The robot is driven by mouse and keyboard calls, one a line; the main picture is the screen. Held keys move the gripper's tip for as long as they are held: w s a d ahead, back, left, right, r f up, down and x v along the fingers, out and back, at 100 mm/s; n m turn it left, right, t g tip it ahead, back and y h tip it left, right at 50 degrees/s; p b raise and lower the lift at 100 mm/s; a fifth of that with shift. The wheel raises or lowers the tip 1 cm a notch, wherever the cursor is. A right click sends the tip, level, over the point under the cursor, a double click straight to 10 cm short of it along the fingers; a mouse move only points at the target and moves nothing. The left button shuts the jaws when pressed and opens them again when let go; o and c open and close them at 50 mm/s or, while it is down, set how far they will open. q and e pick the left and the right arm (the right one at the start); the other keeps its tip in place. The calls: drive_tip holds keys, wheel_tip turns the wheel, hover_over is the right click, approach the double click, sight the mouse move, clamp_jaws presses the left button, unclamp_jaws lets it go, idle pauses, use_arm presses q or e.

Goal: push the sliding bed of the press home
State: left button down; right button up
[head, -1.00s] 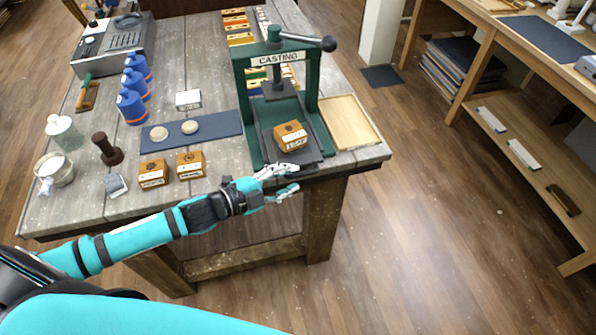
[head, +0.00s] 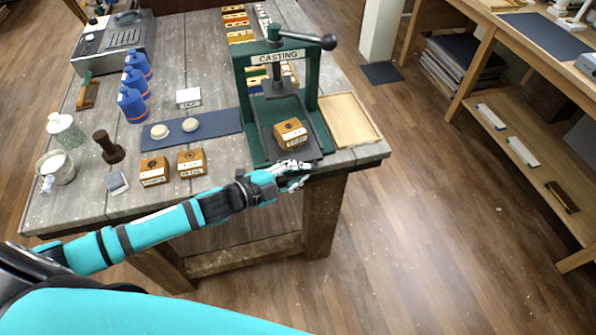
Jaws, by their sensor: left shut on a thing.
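The green press (head: 240,95), marked CASTING, stands at the right front of the workbench. Its dark sliding bed (head: 268,140) sticks out toward the bench's front edge. A wooden block (head: 290,133) with a printed label sits on the bed, in front of the screw and plate. My left gripper (head: 294,174) is at the bed's front end, by the bench edge, and is shut on the bed's front. The fingers hide the exact place of contact. My right gripper is not in view.
A shallow wooden tray (head: 348,119) lies just right of the press. Two wooden blocks (head: 154,171) (head: 191,162) and a blue mat (head: 215,123) with two pale discs lie to the left. Several blue bottles (head: 131,105) stand farther back. Open floor lies in front.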

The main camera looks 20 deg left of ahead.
sight(304, 154)
use_arm(q)
drive_tip(key=w+a, duration=0.1)
drive_tip(key=w, duration=0.1)
drive_tip(key=w+a, duration=0.1)
drive_tip(key=w, duration=0.1)
drive_tip(key=shift+a+b, duration=0.3)
drive_tip(key=shift+a, duration=0.1)
drive_tip(key=c, duration=1.4)
unclamp_jaws()
drive_tip(key=shift+s, duration=0.1)
drive_tip(key=shift+v, duration=5.95)
drive_tip(key=shift+f, duration=0.1)
